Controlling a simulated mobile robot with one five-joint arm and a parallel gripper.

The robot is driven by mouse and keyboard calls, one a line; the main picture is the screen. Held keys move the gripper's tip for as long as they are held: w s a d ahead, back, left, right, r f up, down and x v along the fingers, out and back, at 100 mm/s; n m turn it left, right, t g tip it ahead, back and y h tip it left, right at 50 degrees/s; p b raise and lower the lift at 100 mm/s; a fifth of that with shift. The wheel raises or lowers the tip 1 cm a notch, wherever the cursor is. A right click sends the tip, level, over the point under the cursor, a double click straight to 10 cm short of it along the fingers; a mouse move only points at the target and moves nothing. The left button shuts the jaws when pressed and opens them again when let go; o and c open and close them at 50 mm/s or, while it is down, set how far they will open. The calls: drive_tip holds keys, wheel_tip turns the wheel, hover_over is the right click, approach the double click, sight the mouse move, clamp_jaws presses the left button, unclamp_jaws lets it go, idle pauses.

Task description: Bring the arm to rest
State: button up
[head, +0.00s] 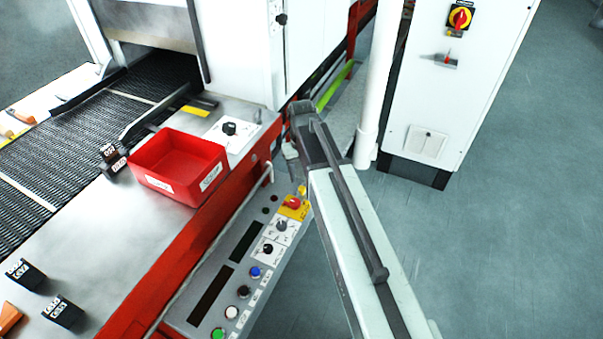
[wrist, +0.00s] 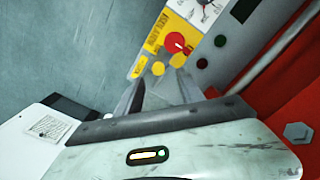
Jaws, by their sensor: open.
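My arm reaches up from the bottom right of the head view, beside the machine's red front edge. The red switch (wrist: 178,43) lies just beyond the fingertips in that view. In the head view the fingers are mostly hidden by the arm's end.
A red bin (head: 180,165) stands on the metal ledge beside the dark mesh belt (head: 100,120). Small black blocks (head: 63,311) lie on the ledge. A white cabinet (head: 450,85) and a white post (head: 378,80) stand behind the arm. Grey floor at right is clear.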

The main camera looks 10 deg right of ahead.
drive_tip(key=shift+r, duration=0.4)
drive_tip(key=s+d+r+m+p, duration=0.1)
drive_tip(key=s, duration=0.4)
drive_tip(key=s+d+r+p, duration=0.1)
drive_tip(key=s, duration=0.5)
drive_tip(key=shift+s+d+r+m+p, duration=0.25)
drive_tip(key=shift+s+r+m+p, duration=0.05)
drive_tip(key=shift+r+m, duration=0.1)
